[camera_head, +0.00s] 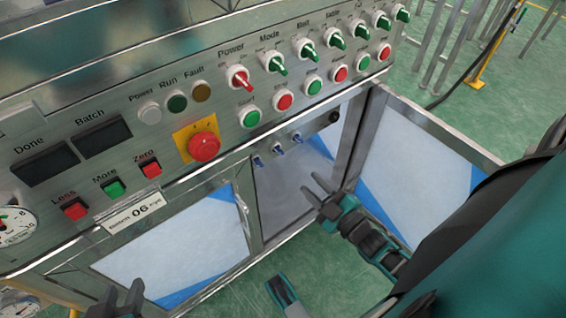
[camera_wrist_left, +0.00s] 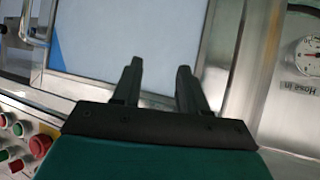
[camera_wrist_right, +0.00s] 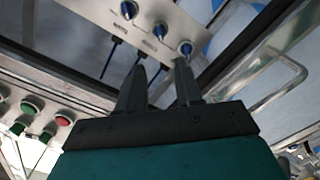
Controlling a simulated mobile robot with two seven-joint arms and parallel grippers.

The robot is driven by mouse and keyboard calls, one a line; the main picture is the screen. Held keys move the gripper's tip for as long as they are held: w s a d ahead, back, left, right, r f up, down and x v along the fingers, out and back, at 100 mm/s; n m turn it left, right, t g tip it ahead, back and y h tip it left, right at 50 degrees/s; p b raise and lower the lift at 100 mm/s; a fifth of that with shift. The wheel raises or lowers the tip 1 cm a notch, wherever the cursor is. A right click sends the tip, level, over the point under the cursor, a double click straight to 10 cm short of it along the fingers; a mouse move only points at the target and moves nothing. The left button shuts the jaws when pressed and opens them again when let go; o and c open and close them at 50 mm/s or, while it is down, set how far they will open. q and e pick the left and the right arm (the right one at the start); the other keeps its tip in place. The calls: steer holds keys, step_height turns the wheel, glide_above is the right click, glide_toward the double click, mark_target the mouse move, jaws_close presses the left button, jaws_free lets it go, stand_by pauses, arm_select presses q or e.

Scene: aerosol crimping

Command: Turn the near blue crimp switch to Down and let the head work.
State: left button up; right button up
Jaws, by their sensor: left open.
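Three small blue switches sit in a row on a metal panel: a left one (camera_head: 258,161), a middle one (camera_head: 278,150) and a right one (camera_head: 297,138). In the right wrist view they show as blue knobs, one (camera_wrist_right: 185,49) just beyond a fingertip, another (camera_wrist_right: 160,31), and one at the top (camera_wrist_right: 128,10). Their labels and positions are too small to read. My right gripper (camera_head: 318,187) is open and empty, below and to the right of the switches, apart from them. My left gripper (camera_head: 121,293) is open and empty at the bottom left; its fingers also show in the left wrist view (camera_wrist_left: 159,66).
Above is the sloped control panel with green and red buttons, rotary knobs and a red emergency stop (camera_head: 204,147). A black knob (camera_head: 334,116) sits right of the switches. A metal door handle (camera_head: 241,211) and frame posts stand nearby.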

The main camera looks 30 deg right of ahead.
mark_target(280, 154)
steer(key=w+b, duration=0.1)
steer(key=w, duration=0.3)
steer(key=w+b, duration=0.1)
steer(key=w, duration=0.2)
steer(key=w+a+b, duration=0.1)
steer(key=w, duration=0.3)
steer(key=shift+w+f, duration=0.25)
steer(key=shift+w, duration=0.05)
arm_select(q)
steer(key=shift+w+d+f+h, duration=0.15)
steer(key=shift+w+d+f, duration=0.05)
steer(key=shift+f, duration=0.2)
steer(key=shift+w+d+f+h, duration=0.15)
steer(key=shift+d+f, duration=0.05)
steer(key=shift+f, duration=0.15)
arm_select(e)
steer(key=shift+w, duration=0.7)
steer(key=shift+c, duration=0.2)
jaws_close()
arm_select(q)
steer(key=shift+f, duration=0.1)
